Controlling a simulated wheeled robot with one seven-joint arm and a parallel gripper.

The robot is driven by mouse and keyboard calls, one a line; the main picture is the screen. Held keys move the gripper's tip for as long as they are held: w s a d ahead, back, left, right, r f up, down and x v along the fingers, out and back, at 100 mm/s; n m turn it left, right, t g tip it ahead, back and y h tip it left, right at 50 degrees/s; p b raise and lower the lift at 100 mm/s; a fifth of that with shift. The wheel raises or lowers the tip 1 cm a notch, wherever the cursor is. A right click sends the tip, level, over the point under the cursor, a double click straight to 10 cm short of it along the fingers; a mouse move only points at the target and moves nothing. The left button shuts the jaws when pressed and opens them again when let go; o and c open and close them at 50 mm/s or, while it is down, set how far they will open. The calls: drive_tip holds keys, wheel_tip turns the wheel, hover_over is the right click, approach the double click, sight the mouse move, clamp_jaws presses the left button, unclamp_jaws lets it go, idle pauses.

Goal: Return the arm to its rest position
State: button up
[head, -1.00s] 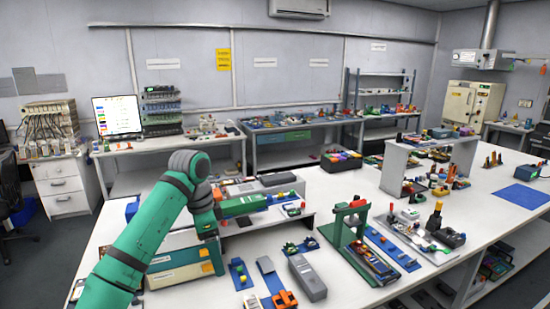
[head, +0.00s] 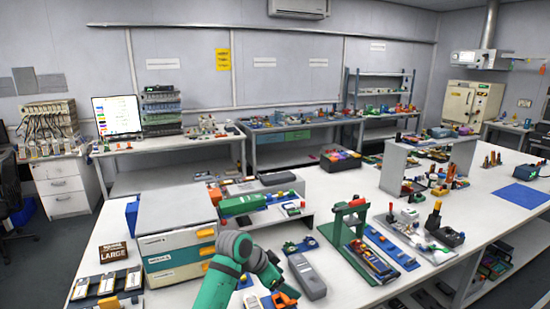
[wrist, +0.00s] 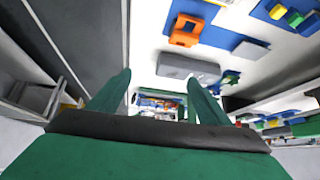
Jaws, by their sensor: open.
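My green arm (head: 216,281) with its grey joint rises from the bottom edge of the head view, folded in front of the drawer unit and low over the bench. My gripper shows in the wrist view (wrist: 155,93): two green fingers stand apart with nothing between them. In the head view I cannot make out the fingers.
An orange clamp (head: 285,299) and a grey handheld meter (head: 307,277) lie near the arm; both show in the wrist view. A drawer unit (head: 178,255) stands left, a green press (head: 345,232) right. Black-and-white cells lie front left (head: 107,284).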

drive_tip(key=s+d+f+n+t+h, duration=0.2)
drive_tip(key=d+f, duration=0.3)
drive_tip(key=d, duration=0.1)
drive_tip(key=s+d+f+n+t+h, duration=0.1)
drive_tip(key=s+d+f+n+t, duration=0.15)
drive_tip(key=d+f, duration=0.35)
drive_tip(key=s+d+f+n+t+y, duration=0.1)
drive_tip(key=s+f+n+t, duration=0.1)
drive_tip(key=s+f+n, duration=0.3)
drive_tip(key=s+f+n+t+y, duration=0.2)
drive_tip(key=s+f, duration=0.1)
drive_tip(key=s, duration=0.5)
drive_tip(key=s+a+f+n+t+y, duration=0.1)
drive_tip(key=s+a+n+y, duration=0.2)
drive_tip(key=s, duration=0.7)
drive_tip(key=s+a+f+t+y, duration=0.1)
drive_tip(key=s+a+y, duration=0.1)
drive_tip(key=s+a, duration=0.65)
drive_tip(key=s+a+r+m, duration=0.1)
drive_tip(key=s+a+r, duration=0.1)
drive_tip(key=s+r, duration=0.3)
drive_tip(key=s+a+r+m+y, duration=0.1)
drive_tip(key=s+r, duration=0.3)
drive_tip(key=s, duration=0.8)
drive_tip(key=shift+s+a+r+t, duration=0.35)
drive_tip(key=shift+a+t, duration=0.1)
drive_tip(key=shift+a, duration=0.3)
